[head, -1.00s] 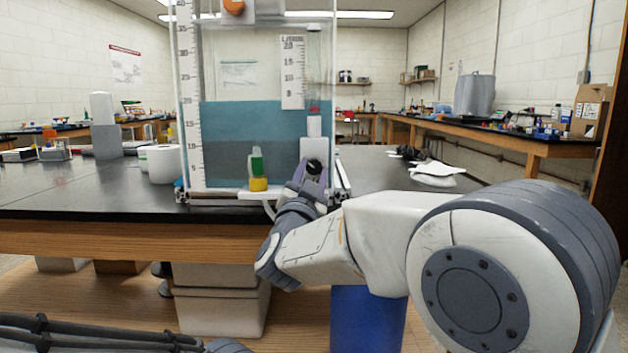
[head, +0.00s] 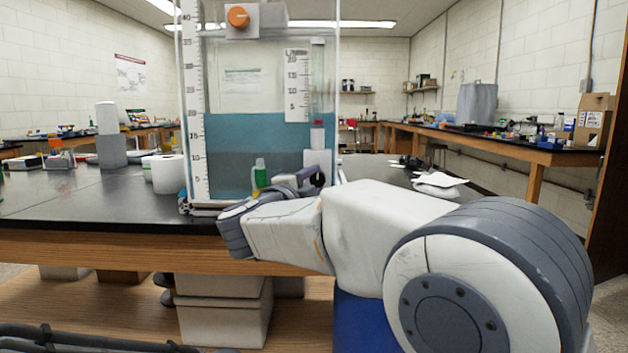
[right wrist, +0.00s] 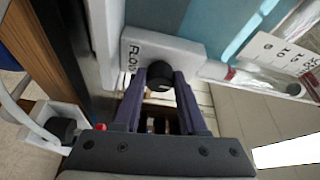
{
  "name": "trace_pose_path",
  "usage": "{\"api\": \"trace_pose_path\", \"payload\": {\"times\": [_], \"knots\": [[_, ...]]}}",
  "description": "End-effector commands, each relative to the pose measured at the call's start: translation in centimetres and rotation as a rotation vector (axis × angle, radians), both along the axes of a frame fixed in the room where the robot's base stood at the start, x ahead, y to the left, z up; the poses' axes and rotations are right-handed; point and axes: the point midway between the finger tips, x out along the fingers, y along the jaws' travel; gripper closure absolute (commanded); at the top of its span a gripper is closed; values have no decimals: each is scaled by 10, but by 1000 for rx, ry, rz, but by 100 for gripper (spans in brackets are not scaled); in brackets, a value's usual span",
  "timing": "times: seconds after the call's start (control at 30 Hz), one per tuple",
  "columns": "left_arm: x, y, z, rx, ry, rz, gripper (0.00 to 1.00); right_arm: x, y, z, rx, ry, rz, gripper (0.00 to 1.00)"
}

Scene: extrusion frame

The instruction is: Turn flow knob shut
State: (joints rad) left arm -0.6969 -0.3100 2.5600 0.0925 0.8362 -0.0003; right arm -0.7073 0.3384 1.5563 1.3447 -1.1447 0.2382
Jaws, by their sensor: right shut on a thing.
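The flow knob (right wrist: 160,75) is small, round and black. It sits on a white block (right wrist: 150,50) with printed letters that look like FLOW, at the lower right front of a clear tank (head: 262,92) with blue water. My right gripper (right wrist: 160,82) has its two purple fingers on both sides of the knob and is shut on it. The knob's turn angle is hard to read. My left gripper is not in view.
An orange knob (head: 238,17) sits at the tank's top. A green-capped fitting (head: 259,174) stands left of my gripper. A white cup (head: 168,173) is left of the tank. In the wrist view, a white holder (right wrist: 52,127) with a tube lies at lower left.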

Motion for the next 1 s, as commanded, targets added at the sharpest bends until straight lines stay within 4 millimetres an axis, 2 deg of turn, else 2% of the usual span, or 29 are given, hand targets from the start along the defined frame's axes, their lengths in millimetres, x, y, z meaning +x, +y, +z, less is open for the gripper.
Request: {"api": "trace_pose_path", "payload": {"times": [1.0], "knots": [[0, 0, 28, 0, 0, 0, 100, 0, -4, 9, 968, -1, -1, 100]]}}
